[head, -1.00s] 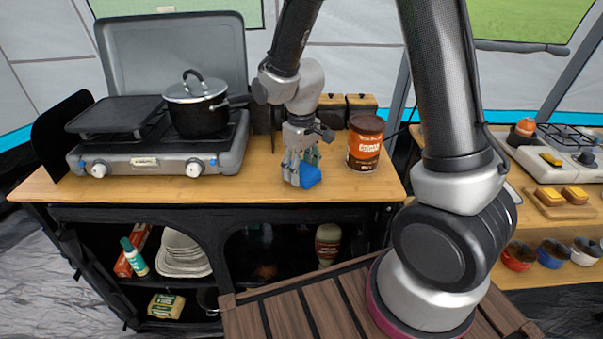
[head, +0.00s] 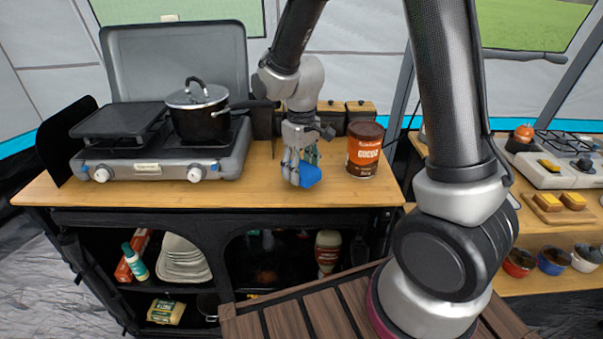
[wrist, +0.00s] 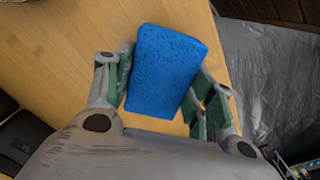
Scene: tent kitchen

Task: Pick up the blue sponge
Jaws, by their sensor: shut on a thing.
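The blue sponge (head: 310,175) is between the fingers of my gripper (head: 300,168), over the wooden counter to the left of the brown can. In the wrist view the sponge (wrist: 166,72) fills the space between the two green-padded fingers of my gripper (wrist: 163,92), its far end sticking out past them. The gripper is shut on it. The sponge is tilted in the head view, and I cannot tell whether its lower edge touches the counter.
A brown can (head: 364,149) stands close to the right of my gripper. A camping stove (head: 150,160) with a lidded pot (head: 200,115) is to the left. The wooden counter's (head: 230,187) front edge is near, with bare counter between stove and gripper.

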